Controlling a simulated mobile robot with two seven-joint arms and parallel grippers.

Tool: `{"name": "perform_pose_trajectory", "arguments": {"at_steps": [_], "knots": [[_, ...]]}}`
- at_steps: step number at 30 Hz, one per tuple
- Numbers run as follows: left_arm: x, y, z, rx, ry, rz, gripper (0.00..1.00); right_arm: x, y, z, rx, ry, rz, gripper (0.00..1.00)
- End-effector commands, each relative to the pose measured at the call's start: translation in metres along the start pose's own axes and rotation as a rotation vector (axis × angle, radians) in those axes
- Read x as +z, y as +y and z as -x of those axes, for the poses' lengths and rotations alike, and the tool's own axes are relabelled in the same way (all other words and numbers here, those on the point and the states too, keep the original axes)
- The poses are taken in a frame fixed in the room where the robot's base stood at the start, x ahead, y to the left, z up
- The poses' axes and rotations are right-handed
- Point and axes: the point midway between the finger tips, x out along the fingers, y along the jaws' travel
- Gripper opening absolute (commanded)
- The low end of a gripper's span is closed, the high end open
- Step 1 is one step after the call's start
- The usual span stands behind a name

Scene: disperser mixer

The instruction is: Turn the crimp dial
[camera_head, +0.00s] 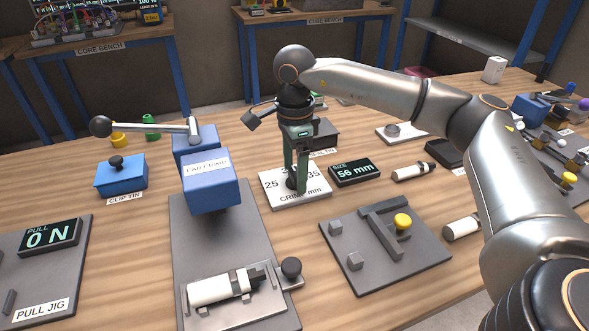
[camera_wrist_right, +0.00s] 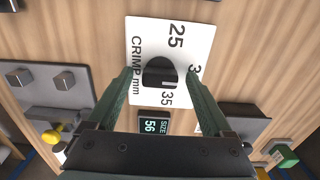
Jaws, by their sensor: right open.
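The crimp dial (camera_wrist_right: 160,72) is a black round knob on a white plate (camera_head: 312,196) marked 25, 35 and "CRIMP mm". In the head view the knob (camera_head: 291,183) is partly hidden by my right gripper (camera_head: 296,186), which points down over it. In the right wrist view my right gripper (camera_wrist_right: 160,82) is open, its green fingers on either side of the knob. I cannot tell whether they touch it. A black display (camera_head: 354,172) reads "SIZE 56 mm". My left gripper is not in view.
A blue press (camera_head: 210,185) with a lever stands left of the dial plate. A grey jig (camera_head: 385,250) with a yellow knob (camera_head: 402,221) lies to the right. A white cylinder (camera_head: 222,288) sits on the press base. Bare wood shows in front of the dial plate.

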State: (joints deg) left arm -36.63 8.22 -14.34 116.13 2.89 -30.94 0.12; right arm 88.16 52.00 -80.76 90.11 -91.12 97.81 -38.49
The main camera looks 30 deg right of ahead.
Motion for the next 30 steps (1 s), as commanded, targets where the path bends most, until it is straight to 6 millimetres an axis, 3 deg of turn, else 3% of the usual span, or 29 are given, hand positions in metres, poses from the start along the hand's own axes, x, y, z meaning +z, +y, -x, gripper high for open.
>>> {"name": "perform_pose_trajectory", "arguments": {"at_steps": [8, 30], "knots": [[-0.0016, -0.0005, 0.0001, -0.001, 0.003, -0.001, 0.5, 0.0, 0.0, -0.0012, 0.0, 0.0, 0.0, 0.84], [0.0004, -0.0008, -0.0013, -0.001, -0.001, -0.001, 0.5, 0.0003, 0.0, -0.0007, 0.0, 0.0, 0.001, 0.01]]}}
